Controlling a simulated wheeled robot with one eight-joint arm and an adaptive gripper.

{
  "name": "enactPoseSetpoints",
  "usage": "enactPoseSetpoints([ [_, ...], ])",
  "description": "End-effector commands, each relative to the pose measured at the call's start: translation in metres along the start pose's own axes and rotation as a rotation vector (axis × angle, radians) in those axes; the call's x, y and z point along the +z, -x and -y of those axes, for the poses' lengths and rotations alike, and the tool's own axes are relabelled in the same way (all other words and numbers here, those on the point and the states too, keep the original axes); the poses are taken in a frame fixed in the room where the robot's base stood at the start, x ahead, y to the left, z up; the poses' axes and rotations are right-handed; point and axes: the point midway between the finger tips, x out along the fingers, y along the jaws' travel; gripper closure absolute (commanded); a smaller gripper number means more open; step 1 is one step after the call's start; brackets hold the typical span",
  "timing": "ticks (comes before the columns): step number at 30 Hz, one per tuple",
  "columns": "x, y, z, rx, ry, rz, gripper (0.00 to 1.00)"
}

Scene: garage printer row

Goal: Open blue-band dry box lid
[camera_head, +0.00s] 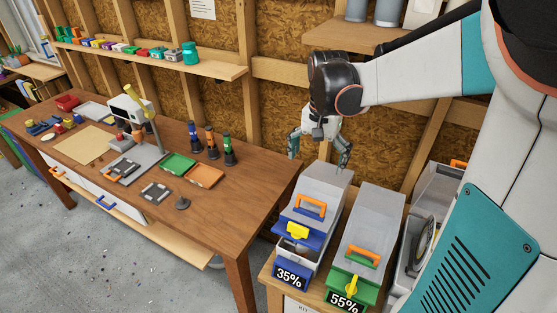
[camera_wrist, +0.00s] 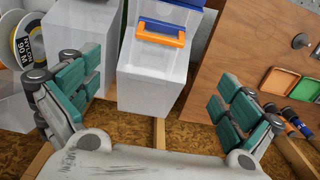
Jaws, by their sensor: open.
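The blue-band dry box (camera_head: 306,253) stands on a low wooden stand and carries a 35% label. A yellow latch (camera_head: 297,231) sits on the blue band at the front. My gripper (camera_head: 319,151) is open and empty above the rear end of this lid. In the wrist view the gripper's teal finger pads (camera_wrist: 160,95) are spread wide, with the lid and its orange handle (camera_wrist: 161,33) between them. The latch is out of the wrist view.
A green-band dry box (camera_head: 363,253) labelled 55% stands close on the right. Spools (camera_wrist: 28,47) show beside it. The wooden workbench (camera_head: 215,220) with trays and bottles is on the left. The stud wall is close behind my gripper.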

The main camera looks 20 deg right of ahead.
Motion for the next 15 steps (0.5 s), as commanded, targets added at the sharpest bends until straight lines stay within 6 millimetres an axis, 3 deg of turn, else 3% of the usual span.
enactPoseSetpoints([
  [5,0.000,-0.023,0.000,0.000,0.001,0.000,0.01],
  [15,0.000,-0.089,0.000,0.000,0.001,0.000,0.01],
])
